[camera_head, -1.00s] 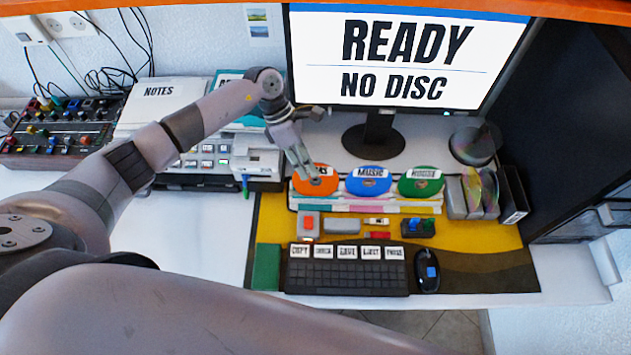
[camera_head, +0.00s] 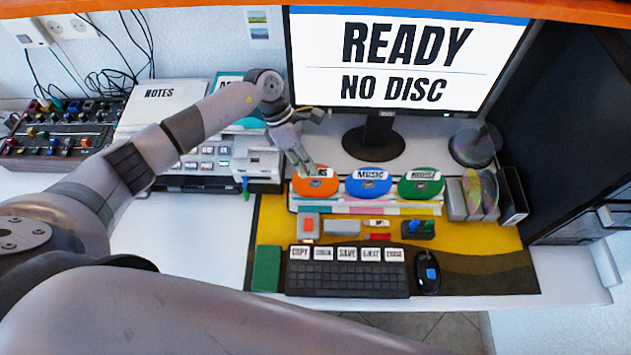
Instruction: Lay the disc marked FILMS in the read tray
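An orange disc (camera_head: 315,187) stands at the left of a row in a low rack (camera_head: 335,210). Its white label is partly covered by my fingers, so its word cannot be read. A blue disc (camera_head: 368,187) marked MUSIC and a green disc (camera_head: 420,188) stand to its right. My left gripper (camera_head: 302,167) is at the top edge of the orange disc, its fingers pointing down. I cannot tell whether the fingers hold it. No read tray can be clearly made out; a white-grey device (camera_head: 256,160) stands left of the rack. My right gripper is out of view.
The monitor (camera_head: 410,60) reads READY, NO DISC. A keyboard (camera_head: 345,280), a mouse (camera_head: 427,272) and small items lie on the yellow mat (camera_head: 480,240) before the rack. Clear discs (camera_head: 480,195) stand at right. The white desk (camera_head: 190,225) at left is bare.

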